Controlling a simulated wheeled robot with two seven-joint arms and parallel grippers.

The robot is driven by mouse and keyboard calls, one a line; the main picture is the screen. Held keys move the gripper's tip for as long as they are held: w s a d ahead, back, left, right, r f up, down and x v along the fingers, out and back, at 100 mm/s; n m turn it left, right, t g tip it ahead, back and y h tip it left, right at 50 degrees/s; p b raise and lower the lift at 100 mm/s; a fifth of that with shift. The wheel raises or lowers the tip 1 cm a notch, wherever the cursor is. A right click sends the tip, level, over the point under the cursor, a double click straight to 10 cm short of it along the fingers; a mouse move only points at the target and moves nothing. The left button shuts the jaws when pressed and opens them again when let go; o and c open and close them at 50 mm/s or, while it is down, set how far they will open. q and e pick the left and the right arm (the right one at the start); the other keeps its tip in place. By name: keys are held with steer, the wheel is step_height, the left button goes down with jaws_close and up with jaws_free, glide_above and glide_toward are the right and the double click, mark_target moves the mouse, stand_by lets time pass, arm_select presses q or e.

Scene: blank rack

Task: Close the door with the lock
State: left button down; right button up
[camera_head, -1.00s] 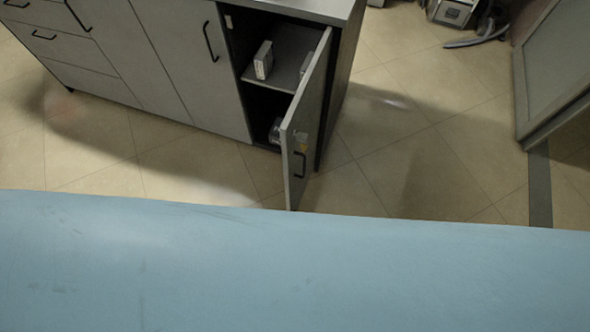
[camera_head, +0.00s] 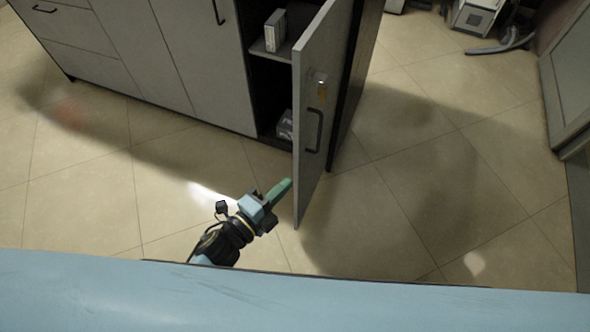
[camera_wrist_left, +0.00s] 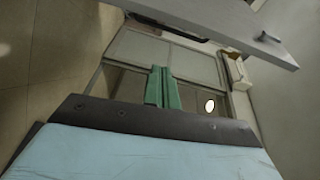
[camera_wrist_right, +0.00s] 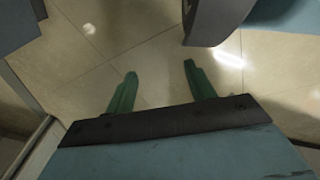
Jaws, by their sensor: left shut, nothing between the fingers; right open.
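The grey cabinet door (camera_head: 310,135) stands open, swung out from the cabinet's right end. On its face are a small metal lock (camera_head: 320,80) with a yellowish part hanging below it and a black bar handle (camera_head: 314,131). My left gripper (camera_head: 288,184), with green fingers, is shut and empty just left of the door's lower free edge. I cannot tell whether it touches the door. The left wrist view also shows its closed fingers (camera_wrist_left: 160,86). My right gripper (camera_wrist_right: 157,85) is open and empty above the floor in the right wrist view; it is out of the head view.
The grey cabinet (camera_head: 205,75) has its compartment open, with a small box (camera_head: 275,30) on the shelf and a pale object (camera_head: 286,124) low inside. The tiled floor (camera_head: 400,200) is clear around the door. A framed panel (camera_head: 570,80) stands far right.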

mark_target(297, 154)
arm_select(q)
steer(key=shift+m+h, duration=0.3)
steer(key=shift+m, duration=0.2)
steer(key=shift+w+d+r+b, duration=0.15)
steer(key=shift+w+d+b, duration=0.3)
steer(key=shift+w, duration=1.05)
steer(key=shift+w+d+r+b, duration=0.2)
steer(key=shift+w+d, duration=0.35)
steer(key=shift+w, duration=0.95)
steer(key=shift+w+d+r+b, duration=0.15)
steer(key=shift+w+d+b, duration=0.3)
steer(key=shift+w, duration=1.05)
arm_select(e)
steer(key=shift+w+a+r, duration=0.1)
steer(key=shift+w+r, duration=0.3)
steer(key=shift+w, duration=0.3)
steer(key=shift+w+a+r, duration=0.1)
steer(key=shift+w+r, duration=0.35)
steer(key=shift+w, duration=0.25)
steer(key=shift+w+a+r, duration=0.1)
steer(key=shift+w+r, duration=0.3)
steer(key=shift+w, duration=0.3)
